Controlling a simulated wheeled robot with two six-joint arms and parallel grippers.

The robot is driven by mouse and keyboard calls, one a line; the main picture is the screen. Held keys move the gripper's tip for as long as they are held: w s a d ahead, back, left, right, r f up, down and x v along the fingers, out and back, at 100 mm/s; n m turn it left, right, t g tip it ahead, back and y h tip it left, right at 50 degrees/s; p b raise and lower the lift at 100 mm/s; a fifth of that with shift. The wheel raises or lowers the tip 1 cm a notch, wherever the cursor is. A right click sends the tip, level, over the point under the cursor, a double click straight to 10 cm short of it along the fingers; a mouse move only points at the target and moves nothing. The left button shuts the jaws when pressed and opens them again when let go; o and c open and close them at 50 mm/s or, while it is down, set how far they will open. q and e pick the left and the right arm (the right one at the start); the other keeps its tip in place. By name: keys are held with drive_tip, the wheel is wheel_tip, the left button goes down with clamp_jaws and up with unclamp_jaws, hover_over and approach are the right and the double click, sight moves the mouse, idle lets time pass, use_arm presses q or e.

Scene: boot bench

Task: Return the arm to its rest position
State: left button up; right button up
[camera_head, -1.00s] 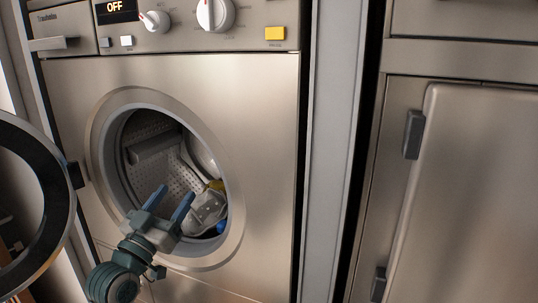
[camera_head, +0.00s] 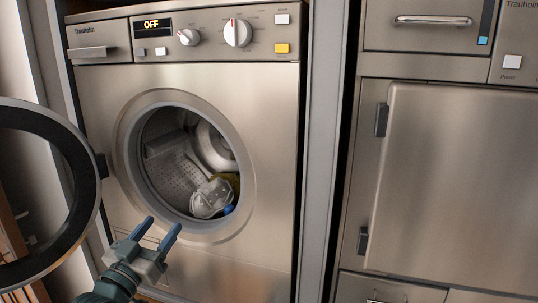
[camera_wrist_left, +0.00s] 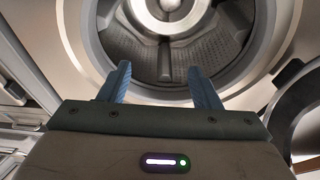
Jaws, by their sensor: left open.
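My left gripper (camera_head: 156,234) is open and empty, just in front of and below the washer's round opening in the head view. Its two blue fingers also show spread apart in the left wrist view (camera_wrist_left: 160,88), with the drum (camera_wrist_left: 165,45) beyond them. The washing machine (camera_head: 255,130) has its round door (camera_head: 82,185) swung open to the left. Inside the drum (camera_head: 175,178) lie a pale grey-white item (camera_head: 210,198), something yellow and something blue. My right gripper is in neither view.
The open door stands close to my left arm. The washer panel has a display (camera_head: 151,24) reading OFF, two knobs and a yellow button (camera_head: 282,48). A closed steel appliance (camera_head: 450,180) stands to the right. The space before the washer's right side is clear.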

use_arm(q)
drive_tip(key=s+f+g+y, duration=0.1)
drive_tip(key=s+f+g, duration=0.25)
drive_tip(key=f, duration=0.45)
drive_tip(key=s+f+n+g+y, duration=0.1)
drive_tip(key=s+f+g+y, duration=0.1)
drive_tip(key=s+f, duration=0.45)
drive_tip(key=s+f+g+y, duration=0.1)
drive_tip(key=s+f+g, duration=0.15)
drive_tip(key=f, duration=0.65)
drive_tip(key=s+a+f+g+y, duration=0.1)
drive_tip(key=s+f+g, duration=0.25)
drive_tip(key=s, duration=0.35)
drive_tip(key=s+a+f+n+g+y, duration=0.1)
drive_tip(key=s+f+g, duration=0.1)
drive_tip(key=s+f, duration=0.35)
drive_tip(key=s+a+f+g+y, duration=0.1)
drive_tip(key=s+a+f+g, duration=0.15)
drive_tip(key=s, duration=0.55)
wheel_tip(320, 180, down, 30)
drive_tip(key=a+r+g, duration=0.1)
drive_tip(key=a+g, duration=0.1)
drive_tip(key=s+a+f+n, duration=0.1)
drive_tip(key=s+f, duration=1.6)
drive_tip(key=f, duration=0.3)
drive_tip(key=shift+s+g, duration=0.25)
drive_tip(key=shift+g, duration=0.15)
drive_tip(key=shift+s, duration=0.35)
drive_tip(key=shift+c, duration=0.3)
